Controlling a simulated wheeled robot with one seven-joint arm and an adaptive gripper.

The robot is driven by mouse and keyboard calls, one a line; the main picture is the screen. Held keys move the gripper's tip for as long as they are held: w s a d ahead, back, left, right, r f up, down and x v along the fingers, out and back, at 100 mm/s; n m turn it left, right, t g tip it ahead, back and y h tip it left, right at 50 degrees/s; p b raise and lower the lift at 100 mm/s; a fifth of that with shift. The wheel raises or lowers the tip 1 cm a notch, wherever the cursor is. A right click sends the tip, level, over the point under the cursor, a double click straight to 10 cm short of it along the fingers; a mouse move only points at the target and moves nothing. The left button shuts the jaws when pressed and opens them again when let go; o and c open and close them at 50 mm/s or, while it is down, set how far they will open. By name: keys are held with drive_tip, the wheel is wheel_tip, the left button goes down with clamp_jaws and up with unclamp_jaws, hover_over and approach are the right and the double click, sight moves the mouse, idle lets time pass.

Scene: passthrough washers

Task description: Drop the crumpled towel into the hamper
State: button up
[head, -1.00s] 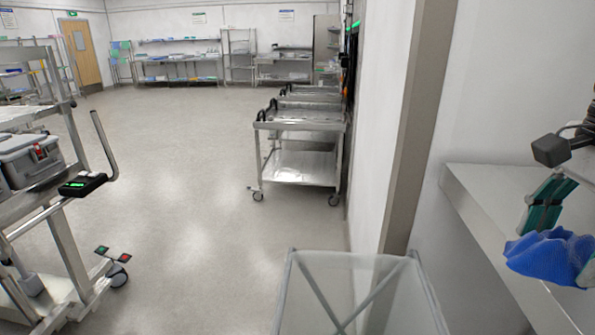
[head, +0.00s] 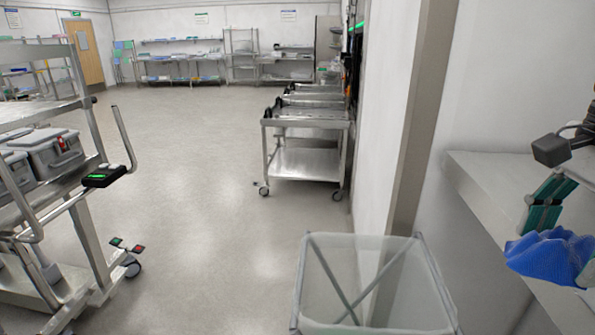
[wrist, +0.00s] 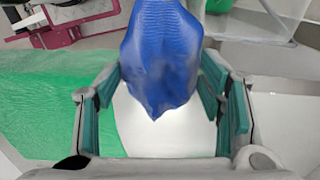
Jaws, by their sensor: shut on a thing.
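The crumpled blue towel (head: 548,257) hangs from my gripper (head: 551,222) at the right edge of the head view, beside the steel shelf. In the wrist view the towel (wrist: 161,58) lies between the green-padded fingers of my gripper (wrist: 163,88), which are shut on it. The hamper (head: 372,327), a translucent white bin on a grey crossed frame, stands at the bottom centre of the head view. It looks empty in the part I see. The towel is to the right of the hamper and apart from it.
A steel counter (head: 487,195) juts from the right wall. A cart with grey boxes (head: 55,155) stands at the left. Steel trolleys (head: 305,160) line the wall beyond the hamper. The floor (head: 205,200) between them is clear. The wrist view shows a green surface (wrist: 55,100).

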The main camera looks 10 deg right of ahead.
drive_tip(key=w+a+f+n, duration=0.5)
drive_tip(key=w+f+n, duration=0.1)
drive_tip(key=f, duration=0.4)
drive_tip(key=w+a+f+n, duration=0.6)
drive_tip(key=w+f, duration=0.3)
drive_tip(key=f, duration=0.2)
drive_tip(key=w+a+f+n, duration=0.6)
drive_tip(key=w+f+n, duration=0.2)
drive_tip(key=f, duration=0.2)
drive_tip(key=shift+w+f, duration=0.2)
drive_tip(key=shift+f, duration=0.05)
